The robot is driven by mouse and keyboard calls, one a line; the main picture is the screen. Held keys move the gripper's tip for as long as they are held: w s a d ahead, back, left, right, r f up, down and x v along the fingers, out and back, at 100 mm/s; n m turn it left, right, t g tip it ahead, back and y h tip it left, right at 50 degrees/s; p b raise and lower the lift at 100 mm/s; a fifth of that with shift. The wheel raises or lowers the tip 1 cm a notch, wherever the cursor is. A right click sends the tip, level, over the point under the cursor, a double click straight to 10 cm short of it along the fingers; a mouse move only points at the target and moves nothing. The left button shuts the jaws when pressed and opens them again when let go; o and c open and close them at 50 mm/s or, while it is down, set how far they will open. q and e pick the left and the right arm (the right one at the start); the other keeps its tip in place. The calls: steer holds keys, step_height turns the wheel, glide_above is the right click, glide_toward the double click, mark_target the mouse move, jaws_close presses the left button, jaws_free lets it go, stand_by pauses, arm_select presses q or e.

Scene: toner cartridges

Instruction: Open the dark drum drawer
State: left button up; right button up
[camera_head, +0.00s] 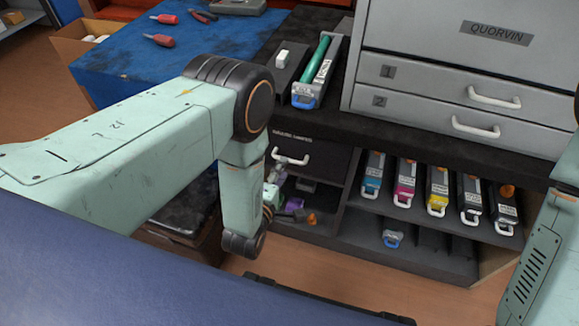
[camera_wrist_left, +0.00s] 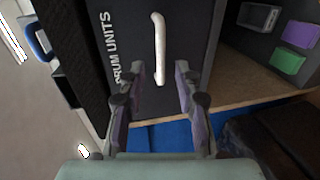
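The dark drum drawer (camera_head: 318,157) is under the black worktop in the head view, and its front looks shut. Its white handle (camera_head: 291,158) shows to the right of my left forearm. In the left wrist view the drawer front (camera_wrist_left: 185,25) carries the words DRUM UNITS and the white handle (camera_wrist_left: 158,45). My left gripper (camera_wrist_left: 158,76) is open, its fingers to either side of the handle's near end in the picture. I cannot tell whether they touch it. My left arm mostly hides this gripper in the head view. My right gripper is out of view.
Colored toner cartridges (camera_head: 405,183) stand on the shelf right of the drawer. Purple (camera_wrist_left: 301,34) and green (camera_wrist_left: 287,62) pieces lie in the compartment below the drawer. A grey cabinet (camera_head: 430,50) and a tray with a green drum (camera_head: 322,65) stand on the worktop above.

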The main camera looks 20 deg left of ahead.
arm_select(q)
steer(key=b+x, duration=0.1)
steer(key=x, duration=0.3)
steer(key=shift+w+f, duration=0.15)
steer(key=shift+w, duration=0.05)
steer(key=shift+c, duration=0.9)
jaws_close()
